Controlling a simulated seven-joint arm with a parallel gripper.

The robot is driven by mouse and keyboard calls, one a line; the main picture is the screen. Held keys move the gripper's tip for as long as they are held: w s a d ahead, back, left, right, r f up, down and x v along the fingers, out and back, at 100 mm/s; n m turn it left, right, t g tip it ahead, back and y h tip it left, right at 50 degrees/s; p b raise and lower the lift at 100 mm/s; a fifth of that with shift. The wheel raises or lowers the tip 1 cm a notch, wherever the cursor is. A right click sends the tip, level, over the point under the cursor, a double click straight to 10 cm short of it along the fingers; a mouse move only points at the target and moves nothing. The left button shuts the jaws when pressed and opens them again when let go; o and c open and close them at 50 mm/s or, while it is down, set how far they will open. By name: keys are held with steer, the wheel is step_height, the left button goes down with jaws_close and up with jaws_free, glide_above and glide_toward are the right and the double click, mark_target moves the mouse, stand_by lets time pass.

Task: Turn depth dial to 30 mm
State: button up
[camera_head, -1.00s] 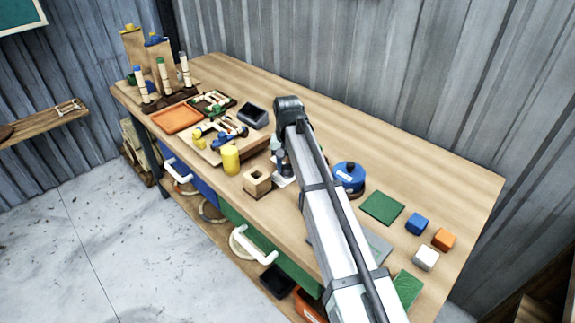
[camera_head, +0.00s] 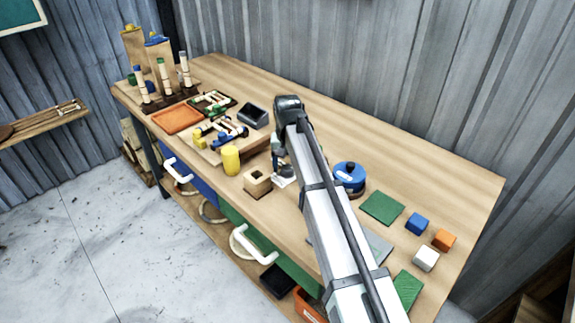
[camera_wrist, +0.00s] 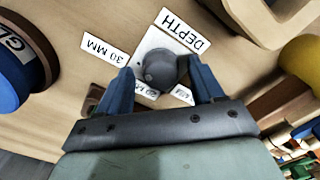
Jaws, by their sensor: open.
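The depth dial (camera_wrist: 160,68) is a dark round knob on a pale plate in the wrist view. A "DEPTH" label (camera_wrist: 182,32) and a "30 MM" label (camera_wrist: 105,49) lie beside it, and two more labels are partly hidden by my gripper. My gripper (camera_wrist: 161,78) is open, with one blue finger on each side of the knob; I cannot tell whether they touch it. In the head view my arm hides the knob, and only part of its pale plate (camera_head: 284,182) shows.
A wooden block with a square hole (camera_head: 257,182) and a yellow cylinder (camera_head: 231,159) stand left of the dial. A blue round container (camera_head: 349,177) stands to the right. A green mat (camera_head: 382,208) and small blue, orange and white cubes lie farther right. The bench's back right is clear.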

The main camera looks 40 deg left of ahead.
mark_target(288, 168)
step_height(288, 168, up, 14)
steer(key=shift+f, duration=0.2)
stand_by(0.8)
